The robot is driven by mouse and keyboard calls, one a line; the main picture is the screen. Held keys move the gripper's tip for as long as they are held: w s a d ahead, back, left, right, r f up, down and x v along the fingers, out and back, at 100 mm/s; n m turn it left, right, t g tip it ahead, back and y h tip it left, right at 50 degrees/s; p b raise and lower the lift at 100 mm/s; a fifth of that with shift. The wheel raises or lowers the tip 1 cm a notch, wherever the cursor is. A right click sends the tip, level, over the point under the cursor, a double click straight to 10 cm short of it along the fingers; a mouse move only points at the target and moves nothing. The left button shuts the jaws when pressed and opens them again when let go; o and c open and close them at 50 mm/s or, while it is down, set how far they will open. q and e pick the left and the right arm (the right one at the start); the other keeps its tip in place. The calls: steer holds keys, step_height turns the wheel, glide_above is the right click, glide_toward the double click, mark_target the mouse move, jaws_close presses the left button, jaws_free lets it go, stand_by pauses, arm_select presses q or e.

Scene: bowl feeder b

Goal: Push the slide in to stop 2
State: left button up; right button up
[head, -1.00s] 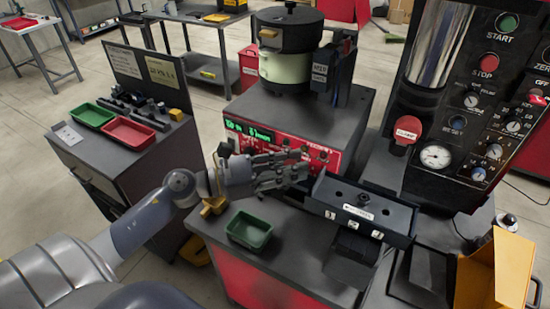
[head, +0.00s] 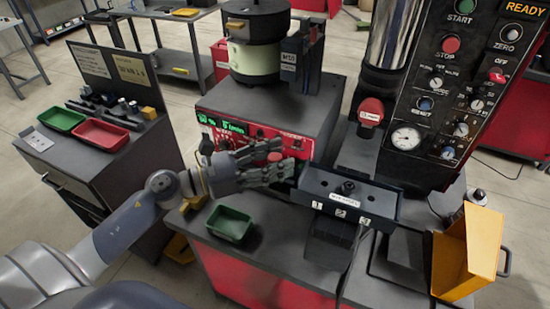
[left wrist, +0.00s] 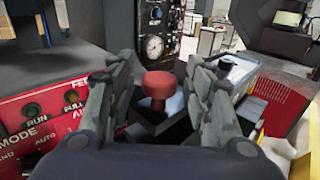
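The slide housing (head: 322,184) is a long black block on the red bench, with tags 1, 2 and 3 on its front and a small black post (head: 347,187) on top. My left gripper (head: 288,166) is at the housing's left end. In the left wrist view, a red knob (left wrist: 158,86) shows between the two spread fingers (left wrist: 160,100), ahead of the palm; I cannot tell if they touch it. The red knob also shows by the fingers in the head view (head: 275,157). The slide's position inside the housing is hidden. My right gripper is not in view.
A bowl feeder (head: 256,50) stands on its control box behind the gripper. A green tray (head: 229,224) lies in front of it. A control panel (head: 455,90) with a lit READY sign stands at right, above a yellow chute (head: 468,255).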

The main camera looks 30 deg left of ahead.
arm_select(q)
steer(key=v, duration=1.2)
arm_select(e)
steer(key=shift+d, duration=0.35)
